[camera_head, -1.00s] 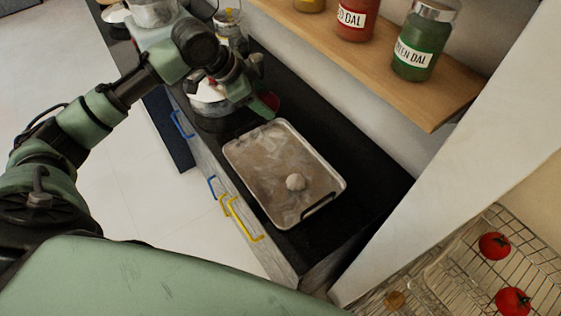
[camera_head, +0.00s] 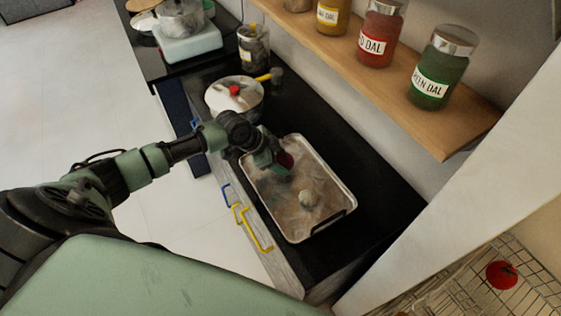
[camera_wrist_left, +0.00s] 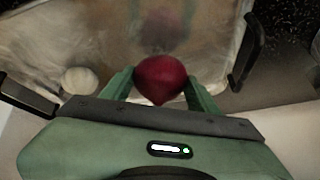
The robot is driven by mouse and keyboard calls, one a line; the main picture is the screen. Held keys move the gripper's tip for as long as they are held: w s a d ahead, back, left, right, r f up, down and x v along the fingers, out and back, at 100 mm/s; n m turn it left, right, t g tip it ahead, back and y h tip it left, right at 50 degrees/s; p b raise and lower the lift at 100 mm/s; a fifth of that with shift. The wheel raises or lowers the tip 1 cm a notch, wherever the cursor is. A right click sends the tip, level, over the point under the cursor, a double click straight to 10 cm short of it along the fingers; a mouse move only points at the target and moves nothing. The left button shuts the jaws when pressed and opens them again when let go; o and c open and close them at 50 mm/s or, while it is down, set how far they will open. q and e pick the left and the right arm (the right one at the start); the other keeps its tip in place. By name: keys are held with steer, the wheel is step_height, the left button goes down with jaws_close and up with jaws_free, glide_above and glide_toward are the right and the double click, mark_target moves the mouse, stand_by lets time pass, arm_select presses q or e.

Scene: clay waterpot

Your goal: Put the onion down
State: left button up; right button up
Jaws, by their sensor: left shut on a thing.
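The onion is dark red and round; in the left wrist view the onion (camera_wrist_left: 160,79) sits between the two green fingers of my left gripper (camera_wrist_left: 158,84). In the head view my left gripper (camera_head: 281,167) is shut on the onion (camera_head: 286,160) over the far left part of a metal tray (camera_head: 335,176). I cannot tell whether the onion touches the tray. A pale round item (camera_head: 308,198) lies in the tray, also visible at the left in the wrist view (camera_wrist_left: 80,80). My right gripper is not in view.
The tray lies on a black counter (camera_head: 380,205). A pot with a red-knobbed lid (camera_head: 236,95) stands behind it. A wooden shelf (camera_head: 430,125) with several jars runs along the wall. A wire rack (camera_head: 520,275) with a tomato (camera_head: 502,275) is at lower right.

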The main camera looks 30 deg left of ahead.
arm_select(q)
steer(key=shift+f, duration=0.9)
steer(key=shift+f, duration=0.15)
steer(key=o, duration=1.5)
steer(key=b+v, duration=0.1)
steer(key=v, duration=1.1)
